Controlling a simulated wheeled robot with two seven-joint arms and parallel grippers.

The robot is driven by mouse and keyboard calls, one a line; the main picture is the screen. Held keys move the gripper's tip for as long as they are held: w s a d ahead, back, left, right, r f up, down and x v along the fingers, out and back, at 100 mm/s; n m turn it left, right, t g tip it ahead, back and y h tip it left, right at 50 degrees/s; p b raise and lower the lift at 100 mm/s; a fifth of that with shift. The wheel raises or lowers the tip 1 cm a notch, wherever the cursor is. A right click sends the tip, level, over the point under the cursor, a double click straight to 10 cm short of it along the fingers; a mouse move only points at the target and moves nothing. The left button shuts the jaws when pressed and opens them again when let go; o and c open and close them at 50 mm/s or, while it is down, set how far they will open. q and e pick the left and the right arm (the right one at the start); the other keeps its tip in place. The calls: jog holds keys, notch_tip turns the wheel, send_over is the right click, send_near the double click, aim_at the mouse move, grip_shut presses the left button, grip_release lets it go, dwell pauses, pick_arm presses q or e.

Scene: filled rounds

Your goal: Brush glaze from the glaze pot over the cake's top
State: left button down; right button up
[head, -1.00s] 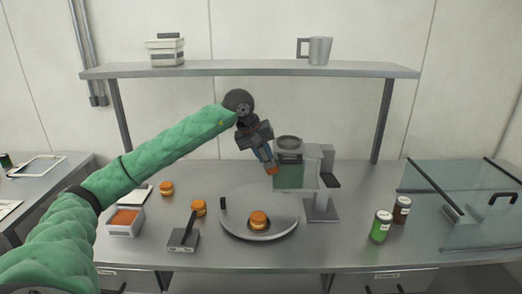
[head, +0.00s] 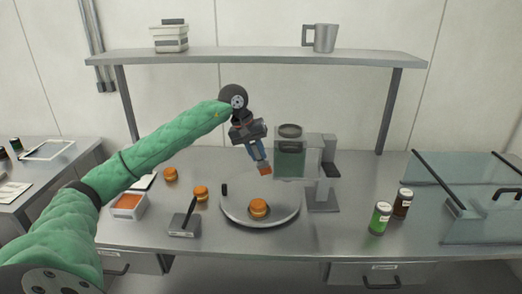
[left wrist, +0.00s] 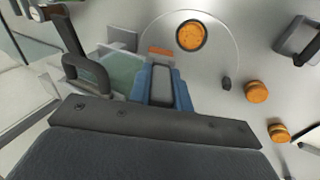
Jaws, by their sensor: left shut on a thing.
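My left gripper (head: 257,152) is shut on a brush (head: 265,170). Its broad orange-red tip points down, above the back part of the turntable. In the left wrist view the blue fingers (left wrist: 160,85) close around it and the tip (left wrist: 160,51) shows beyond them. A round orange-brown cake (head: 258,208) sits on the grey turntable (head: 285,213), also seen in the left wrist view (left wrist: 190,35). The brush is apart from the cake, above and behind it. The likely glaze pot is a white tub (head: 127,205) with orange content at the left. My right gripper is out of view.
Two more cakes (head: 201,193) (head: 170,174) lie left of the turntable. A grey block with an upright dark handle (head: 184,224) stands in front. A dispenser with a greenish hopper (head: 290,160) stands behind right. Two jars (head: 380,218) (head: 402,203) and a glass case (head: 470,200) are at the right.

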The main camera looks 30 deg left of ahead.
aim_at(264, 167)
pick_arm(q)
jog(key=shift+g, duration=0.3)
jog(key=shift+f, duration=2.5)
